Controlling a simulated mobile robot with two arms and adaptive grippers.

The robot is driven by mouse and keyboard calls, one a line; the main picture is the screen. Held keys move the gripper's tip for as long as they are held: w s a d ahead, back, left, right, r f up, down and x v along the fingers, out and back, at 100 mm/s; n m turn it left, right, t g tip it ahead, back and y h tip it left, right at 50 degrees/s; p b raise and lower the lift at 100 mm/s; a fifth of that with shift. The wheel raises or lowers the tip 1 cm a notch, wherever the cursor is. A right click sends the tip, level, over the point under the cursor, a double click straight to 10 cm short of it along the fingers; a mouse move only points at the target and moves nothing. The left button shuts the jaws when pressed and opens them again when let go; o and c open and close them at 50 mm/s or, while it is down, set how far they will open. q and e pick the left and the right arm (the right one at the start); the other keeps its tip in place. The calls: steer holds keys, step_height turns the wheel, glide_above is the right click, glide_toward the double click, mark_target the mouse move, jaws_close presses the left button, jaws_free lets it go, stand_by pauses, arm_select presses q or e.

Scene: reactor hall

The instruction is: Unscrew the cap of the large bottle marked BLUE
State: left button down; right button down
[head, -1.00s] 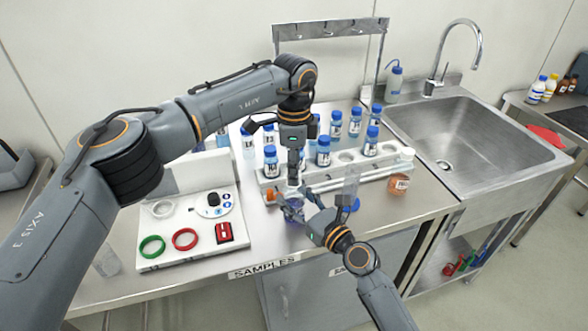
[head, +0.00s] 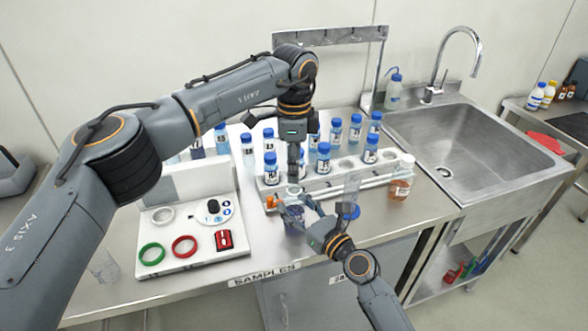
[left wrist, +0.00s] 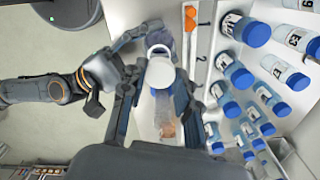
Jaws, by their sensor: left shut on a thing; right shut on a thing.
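The large bottle (head: 294,226) with blue-violet contents stands near the bench's front edge, mostly hidden by my grippers. Its marking is not readable. Its white cap (left wrist: 160,75) shows in the left wrist view, between the fingers of my left gripper. My left gripper (head: 294,188) points down from above and is shut on the cap. Whether the cap is still on the thread cannot be seen. My right gripper (head: 292,212) comes from the front right, lower down, and is shut on the bottle's body.
A rack (head: 335,182) with several blue-capped vials stands just behind. An orange-brown bottle (head: 401,184) stands at its right end, near the sink (head: 470,140). A white board (head: 165,255) with green and red rings lies left. A clear container (head: 104,268) stands at the front left.

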arm_select(q)
steer(key=shift+r, duration=1.4)
arm_select(e)
steer(key=c, duration=0.5)
jaws_free()
steer(key=shift+s+d, duration=0.1)
